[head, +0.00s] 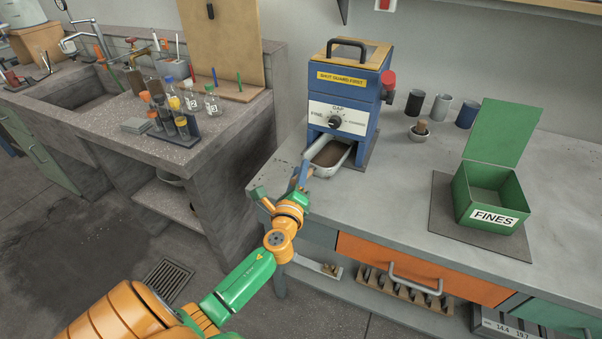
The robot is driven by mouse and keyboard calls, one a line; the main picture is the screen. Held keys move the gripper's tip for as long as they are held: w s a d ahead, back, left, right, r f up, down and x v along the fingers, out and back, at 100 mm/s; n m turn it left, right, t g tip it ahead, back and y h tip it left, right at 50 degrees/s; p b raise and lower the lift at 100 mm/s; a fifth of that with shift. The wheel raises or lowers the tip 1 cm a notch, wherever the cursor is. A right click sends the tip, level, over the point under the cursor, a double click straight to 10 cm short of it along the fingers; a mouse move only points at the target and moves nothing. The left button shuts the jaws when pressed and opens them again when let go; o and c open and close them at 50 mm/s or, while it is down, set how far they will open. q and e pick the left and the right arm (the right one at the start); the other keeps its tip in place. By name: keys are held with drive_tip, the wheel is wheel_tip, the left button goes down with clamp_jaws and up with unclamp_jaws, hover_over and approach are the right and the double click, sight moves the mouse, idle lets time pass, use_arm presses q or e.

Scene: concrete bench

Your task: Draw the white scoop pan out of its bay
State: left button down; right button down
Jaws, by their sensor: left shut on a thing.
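The white scoop pan (345,156) sits in the bay at the foot of the blue machine (364,97). Its front part sticks out of the bay, and brown material lies in it. The back of the pan is hidden inside the machine. My left gripper (303,174) is at the front left end of the pan, shut on it; the exact grip is small and partly hidden by my wrist. My right gripper is not in view.
A green open box labelled FINES (490,197) stands on a dark mat (448,224) to the right. Several mugs (440,107) and a small bowl (418,133) stand behind. The bench between machine and mat is clear. An orange drawer (418,269) is below.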

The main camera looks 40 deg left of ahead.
use_arm(q)
drive_tip(key=shift+w, duration=0.1)
drive_tip(key=c, duration=0.6)
unclamp_jaws()
drive_tip(key=shift+w, duration=0.1)
drive_tip(key=v, duration=0.7)
